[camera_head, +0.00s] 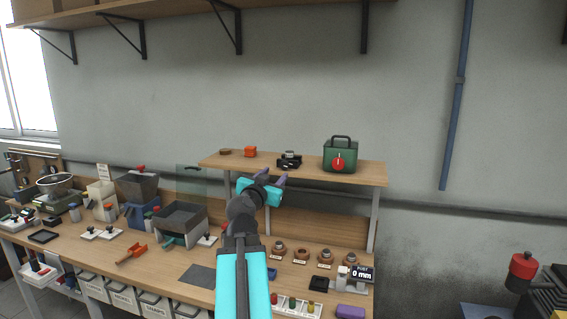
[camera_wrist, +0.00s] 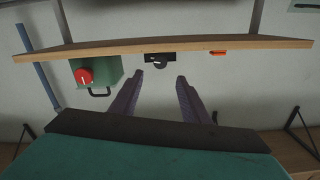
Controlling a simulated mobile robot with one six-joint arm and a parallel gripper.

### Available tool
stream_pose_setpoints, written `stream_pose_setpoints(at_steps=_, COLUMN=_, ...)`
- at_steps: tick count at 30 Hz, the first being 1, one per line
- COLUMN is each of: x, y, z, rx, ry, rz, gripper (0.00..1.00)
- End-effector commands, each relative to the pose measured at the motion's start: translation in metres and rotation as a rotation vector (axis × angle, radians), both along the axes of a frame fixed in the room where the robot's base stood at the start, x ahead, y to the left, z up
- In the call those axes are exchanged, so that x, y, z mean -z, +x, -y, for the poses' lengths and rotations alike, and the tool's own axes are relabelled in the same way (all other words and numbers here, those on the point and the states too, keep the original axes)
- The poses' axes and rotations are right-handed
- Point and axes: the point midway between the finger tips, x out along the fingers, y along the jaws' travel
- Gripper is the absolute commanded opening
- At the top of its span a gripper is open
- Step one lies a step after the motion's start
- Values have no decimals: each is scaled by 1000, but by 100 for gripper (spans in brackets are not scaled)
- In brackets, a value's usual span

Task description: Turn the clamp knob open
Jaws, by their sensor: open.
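A small black device with a dark round knob (camera_head: 289,160) sits on the raised wooden shelf (camera_head: 225,160). I cannot tell for sure that this is the clamp knob. In the wrist view, which is upside down, the dark knob (camera_wrist: 160,62) shows just beyond and between the fingertips. A green box (camera_head: 341,156) with a black handle and a red knob (camera_head: 338,163) stands to its right on the shelf. The red knob also shows in the wrist view (camera_wrist: 85,76). My gripper (camera_head: 272,177) has purple fingers, spread apart and empty (camera_wrist: 158,78), below and in front of the black device.
A blue pipe (camera_head: 457,95) runs down the wall.

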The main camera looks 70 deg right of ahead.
Motion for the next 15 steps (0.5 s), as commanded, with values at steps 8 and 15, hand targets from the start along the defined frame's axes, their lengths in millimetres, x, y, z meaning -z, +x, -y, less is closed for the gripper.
stream_pose_setpoints(at_steps=8, x=-2, y=2, z=33, rx=2, ry=1, rz=-2, gripper=42)
stream_pose_setpoints(at_steps=15, x=-2, y=4, z=57, rx=1, ry=1, rz=-1, gripper=42)
